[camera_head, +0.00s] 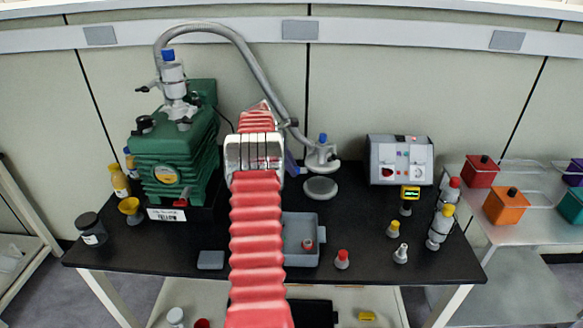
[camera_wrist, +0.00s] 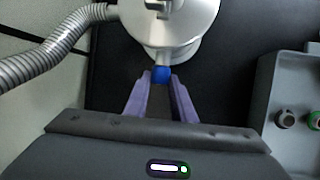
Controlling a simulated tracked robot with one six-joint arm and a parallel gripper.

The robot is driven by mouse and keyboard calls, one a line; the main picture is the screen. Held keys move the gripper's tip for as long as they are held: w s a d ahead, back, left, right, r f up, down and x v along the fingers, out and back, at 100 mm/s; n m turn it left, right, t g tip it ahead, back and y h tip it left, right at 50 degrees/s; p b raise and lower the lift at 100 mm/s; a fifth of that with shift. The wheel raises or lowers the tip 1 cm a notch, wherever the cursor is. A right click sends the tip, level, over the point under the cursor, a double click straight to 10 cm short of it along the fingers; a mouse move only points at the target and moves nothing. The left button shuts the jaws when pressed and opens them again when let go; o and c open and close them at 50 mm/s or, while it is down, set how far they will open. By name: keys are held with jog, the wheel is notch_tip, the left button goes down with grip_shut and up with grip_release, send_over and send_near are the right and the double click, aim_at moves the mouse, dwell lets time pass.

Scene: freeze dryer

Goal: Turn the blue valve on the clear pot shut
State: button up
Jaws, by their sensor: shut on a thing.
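The blue valve (camera_wrist: 161,74) sits on a short stub at the near side of the clear pot (camera_wrist: 185,45), which looks pale and round in the wrist view. My gripper (camera_wrist: 161,79) has its two purple fingers on either side of the blue valve, shut on it at the tips. In the head view the pot's pale fitting (camera_head: 322,157) stands towards the back of the black table. My arm hides most of the gripper there; only a purple bit shows beside the fitting. The valve's exact turn angle cannot be told.
A ribbed grey hose (camera_head: 245,50) arches from the green pump (camera_head: 175,150) to the pot; it also passes left of it in the wrist view (camera_wrist: 45,60). A grey socket box (camera_head: 400,160) stands right.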

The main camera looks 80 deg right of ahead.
jog(key=shift+f, duration=0.1)
dwell(0.3)
jog(key=o, duration=1.1)
jog(key=shift+c, duration=0.2)
jog(key=v, duration=1.4)
